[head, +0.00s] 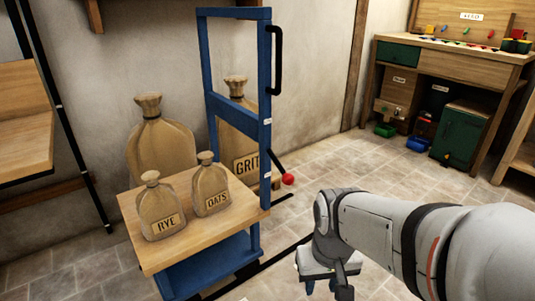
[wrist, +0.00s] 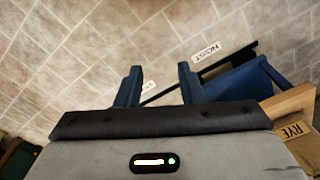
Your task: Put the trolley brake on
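The blue trolley (head: 265,130) stands left of centre in the head view, with a wooden deck (head: 190,247) and a black push handle. A black lever with a red knob (head: 288,179) sticks out from its right side, angled down to the right. My gripper (head: 321,287) is low in the head view, below and right of the knob and apart from it. In the wrist view my gripper (wrist: 160,72) has its two blue fingers spread, with only floor between them. The trolley's blue frame (wrist: 235,82) is right of the fingers there. The lever is not seen in the wrist view.
Sacks marked RYE (head: 160,207) and OATS (head: 211,187) stand on the deck; a GRIT sack (head: 237,140) stands behind the frame. A workbench (head: 450,62) stands at back right. A floor label (wrist: 210,56) lies by a black line.

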